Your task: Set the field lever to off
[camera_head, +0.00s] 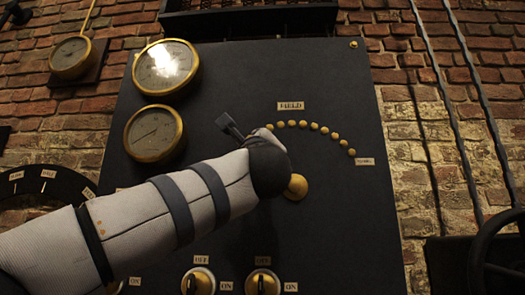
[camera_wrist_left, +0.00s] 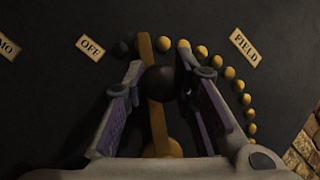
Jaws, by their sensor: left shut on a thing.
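The field lever (camera_wrist_left: 157,125) is a brass bar with a round black knob (camera_wrist_left: 162,84). In the left wrist view it points up from its hub, leaning slightly left, with its tip between a dark stud and a brass stud. The OFF label (camera_wrist_left: 90,47) is left of the tip; the FIELD label (camera_wrist_left: 244,47) is to the right. My left gripper (camera_wrist_left: 160,68) is shut on the knob, one finger on each side. In the head view my left arm hides the lever; its brass hub (camera_head: 296,187) shows beside the wrist. My right gripper is not in view.
An arc of brass studs (camera_head: 314,126) curves right of the lever on the dark panel (camera_head: 345,235). Two brass gauges (camera_head: 166,67) sit at upper left. Two ON/OFF switches (camera_head: 262,283) are below my arm. A dark handwheel (camera_head: 490,255) stands at right.

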